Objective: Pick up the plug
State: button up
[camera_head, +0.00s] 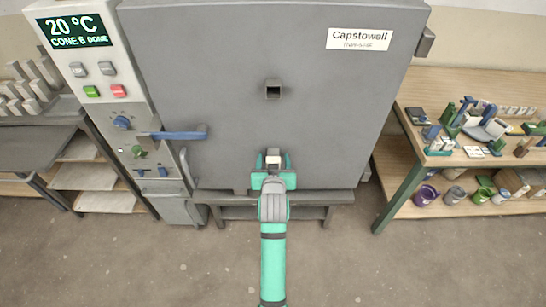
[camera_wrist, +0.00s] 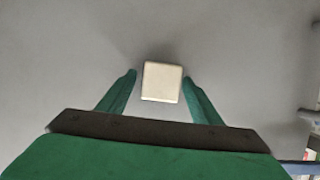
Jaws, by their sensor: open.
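The plug (camera_wrist: 162,81) is a small cream block against the grey kiln door in the wrist view. It also shows in the head view as a small pale block (camera_head: 273,160) low on the door's middle. My gripper (camera_wrist: 159,79) is open, with one green finger on each side of the plug. Gaps show between the plug and both fingers. In the head view my gripper (camera_head: 273,165) is in front of the lower door. How deep the plug sits in the door is hidden.
The kiln door (camera_head: 210,80) has a square hole (camera_head: 273,90) above the plug and a blue handle (camera_head: 180,132) at left. A control panel (camera_head: 85,60) is further left. A wooden workbench (camera_head: 425,90) with tools and buckets stands right. Open floor lies in front.

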jog(key=c, duration=1.2)
jog(key=shift+r, duration=0.15)
jog(key=s, duration=1.8)
